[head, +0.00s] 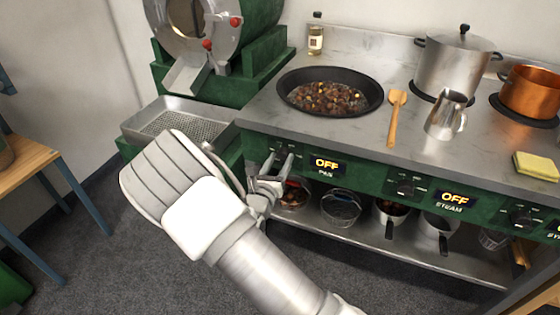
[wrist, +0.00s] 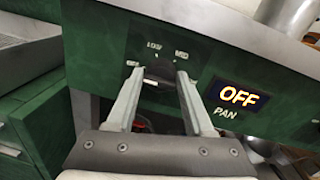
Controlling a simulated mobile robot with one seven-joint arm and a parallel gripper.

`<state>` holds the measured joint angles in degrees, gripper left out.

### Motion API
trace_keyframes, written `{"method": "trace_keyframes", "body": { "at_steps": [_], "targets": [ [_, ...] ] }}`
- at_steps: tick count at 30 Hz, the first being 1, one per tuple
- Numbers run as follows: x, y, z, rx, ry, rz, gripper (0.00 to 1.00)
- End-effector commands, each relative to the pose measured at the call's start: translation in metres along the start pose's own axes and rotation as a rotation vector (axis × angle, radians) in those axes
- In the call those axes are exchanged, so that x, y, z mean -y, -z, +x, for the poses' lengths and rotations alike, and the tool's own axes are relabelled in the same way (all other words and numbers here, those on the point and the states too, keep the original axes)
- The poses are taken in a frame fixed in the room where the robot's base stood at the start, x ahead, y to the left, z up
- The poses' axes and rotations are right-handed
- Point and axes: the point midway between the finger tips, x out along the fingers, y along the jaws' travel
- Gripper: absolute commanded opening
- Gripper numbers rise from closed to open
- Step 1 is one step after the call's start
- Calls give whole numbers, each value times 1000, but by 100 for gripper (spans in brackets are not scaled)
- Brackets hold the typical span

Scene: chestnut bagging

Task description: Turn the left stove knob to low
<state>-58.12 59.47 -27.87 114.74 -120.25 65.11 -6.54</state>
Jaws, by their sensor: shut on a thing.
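The left stove knob (wrist: 158,70) is a dark round knob on the green front panel, with OFF, LOW and MED marks around it in the wrist view. My gripper (head: 281,163) is at the left end of the stove front in the head view. Its two fingers (wrist: 158,80) are shut on the knob, one on each side. The display (head: 326,164) right of it reads OFF above the word PAN; it also reads OFF in the wrist view (wrist: 239,96). In the head view the knob is mostly hidden by my fingers.
A black pan of chestnuts (head: 331,111) stands on the stove above. The STEAM knob (head: 403,187) and its OFF display (head: 455,199) are further right. A perforated tray (head: 133,127) is left.

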Motion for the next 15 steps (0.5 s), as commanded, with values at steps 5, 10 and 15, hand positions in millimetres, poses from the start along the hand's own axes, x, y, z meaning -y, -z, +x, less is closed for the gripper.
{"method": "trace_keyframes", "body": {
  "at_steps": [5, 10, 15],
  "targets": [
    [2, 1, 0, 0, 4, 27, 0],
    [3, 2, 0, 5, 7, 104, 0],
    [4, 2, 0, 14, 10, 232, 0]
  ]
}}
